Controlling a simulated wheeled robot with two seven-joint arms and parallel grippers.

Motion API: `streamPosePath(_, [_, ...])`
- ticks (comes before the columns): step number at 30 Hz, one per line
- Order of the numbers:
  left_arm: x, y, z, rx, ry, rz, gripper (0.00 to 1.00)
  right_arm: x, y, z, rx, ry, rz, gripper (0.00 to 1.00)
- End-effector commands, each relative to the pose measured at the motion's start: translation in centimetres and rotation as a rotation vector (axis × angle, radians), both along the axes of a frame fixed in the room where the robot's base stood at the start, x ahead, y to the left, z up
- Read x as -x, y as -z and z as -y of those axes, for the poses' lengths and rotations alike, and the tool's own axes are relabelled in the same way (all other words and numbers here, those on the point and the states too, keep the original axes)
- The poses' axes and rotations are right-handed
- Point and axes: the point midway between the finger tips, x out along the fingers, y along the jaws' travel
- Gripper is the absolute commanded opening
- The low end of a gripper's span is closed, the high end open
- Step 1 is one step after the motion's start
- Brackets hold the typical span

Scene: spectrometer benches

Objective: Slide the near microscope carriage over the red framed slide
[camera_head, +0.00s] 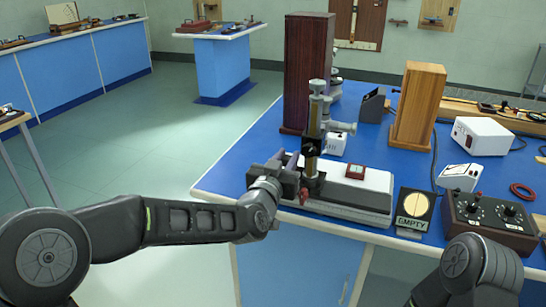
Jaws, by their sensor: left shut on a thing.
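The near microscope carriage (313,140), with a brass and black upright tube, stands at the left end of a grey base with a white top (375,187). The red framed slide (355,171) lies on that white top, to the right of the carriage and apart from it. My left gripper (297,184) reaches in from the left and is shut on the lower part of the carriage; its fingertips are partly hidden there. My right arm shows at the lower right, but its gripper is out of the picture.
A tall dark wooden box (308,70) and a lighter wooden box (418,105) stand behind. An EMPTY sign (413,210) and a dark control box with knobs (490,220) stand to the right. The blue bench top (235,170) is clear at the left.

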Motion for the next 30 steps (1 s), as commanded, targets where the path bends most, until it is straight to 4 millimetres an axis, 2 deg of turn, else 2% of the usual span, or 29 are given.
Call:
streamPosePath(1, [0.9, 0.1, 2.4, 0.000, 0.021, -0.001, 0.00, 0.0, 0.2, 0.0, 0.000, 0.000, 0.000, 0.66])
streamPosePath(3, [1.5, 0.0, 4.4, -0.001, 0.021, -0.002, 0.00, 0.0, 0.1, 0.0, 0.000, 0.000, 0.000, 0.66])
streamPosePath(6, [2.4, 0.0, 7.1, 0.000, 0.020, -0.003, 0.00, 0.0, -0.1, 0.0, 0.000, 0.000, 0.000, 0.66])
streamPosePath(9, [2.9, 0.0, 8.8, -0.001, 0.014, -0.003, 0.00, 0.0, -0.2, 0.0, 0.000, 0.000, 0.000, 0.66])
streamPosePath(13, [3.2, 0.0, 9.6, -0.003, 0.007, -0.001, 0.00, 0.0, -0.3, 0.0, 0.000, 0.000, 0.000, 0.66])
streamPosePath(21, [3.1, 0.0, 9.4, -0.002, 0.004, -0.002, 0.00, 0.0, -0.2, 0.0, 0.000, 0.000, 0.000, 0.66])
streamPosePath(22, [3.1, 0.0, 9.4, -0.002, 0.004, -0.002, 0.26, 0.0, -0.2, 0.0, 0.000, 0.000, 0.000, 0.66])
streamPosePath(30, [3.1, 0.0, 9.5, -0.002, 0.005, -0.002, 0.45, 0.0, -0.2, 0.0, 0.000, 0.000, 0.000, 0.66])
